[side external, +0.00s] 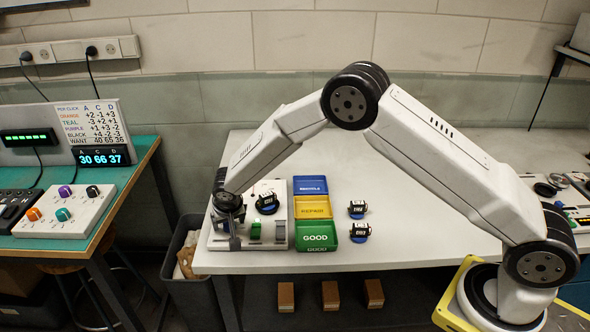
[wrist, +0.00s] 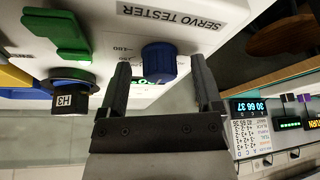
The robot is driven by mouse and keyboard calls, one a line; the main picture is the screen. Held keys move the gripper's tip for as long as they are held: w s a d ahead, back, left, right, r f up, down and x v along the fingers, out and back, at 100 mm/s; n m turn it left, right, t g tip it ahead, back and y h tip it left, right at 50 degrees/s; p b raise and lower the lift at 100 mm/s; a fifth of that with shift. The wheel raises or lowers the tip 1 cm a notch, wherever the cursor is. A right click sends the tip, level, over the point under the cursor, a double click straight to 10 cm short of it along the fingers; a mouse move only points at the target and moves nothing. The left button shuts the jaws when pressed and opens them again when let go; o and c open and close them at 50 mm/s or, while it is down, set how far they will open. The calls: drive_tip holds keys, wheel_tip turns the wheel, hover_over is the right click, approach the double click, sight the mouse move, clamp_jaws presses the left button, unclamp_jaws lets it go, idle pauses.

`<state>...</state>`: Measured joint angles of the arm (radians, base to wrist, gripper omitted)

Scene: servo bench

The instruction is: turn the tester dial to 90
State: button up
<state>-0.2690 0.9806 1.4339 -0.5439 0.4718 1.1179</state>
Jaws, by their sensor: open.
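The servo tester (wrist: 215,12) is a white box. In the wrist view its blue dial (wrist: 160,60) appears between my two finger tips, with a gap on each side. My gripper (wrist: 161,64) is open and holds nothing; I cannot tell how far the fingers reach along the dial. Scale marks including 180 are printed beside the dial, but its pointer is not readable. A lit display is partly hidden behind the dial. In the side view my gripper (side external: 234,228) is low over the tester's left part (side external: 216,241) and hides the dial.
A black servo marked H3 (wrist: 70,98) and a green part (wrist: 60,32) are on the tester. Blue, yellow (side external: 313,207) and green GOOD (side external: 316,236) bins stand right of it, then two servos (side external: 358,208). A grey bin (side external: 194,285) stands below the table's left edge.

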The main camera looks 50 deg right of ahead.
drive_tip(key=v, duration=0.7)
drive_tip(key=shift+s+r, duration=0.2)
drive_tip(key=shift+r, duration=0.15)
idle(0.4)
drive_tip(key=s+d+r+n, duration=0.1)
drive_tip(key=s+d, duration=0.3)
drive_tip(key=s, duration=0.4)
drive_tip(key=s+d+r+n+g+y, duration=0.1)
drive_tip(key=s+d, duration=0.3)
drive_tip(key=s, duration=0.5)
drive_tip(key=s+d+r+n, duration=0.2)
drive_tip(key=s+d+r, duration=0.1)
drive_tip(key=s, duration=0.6)
drive_tip(key=shift+s+d+y, duration=0.15)
drive_tip(key=shift+d+y, duration=0.25)
drive_tip(key=shift+d, duration=0.4)
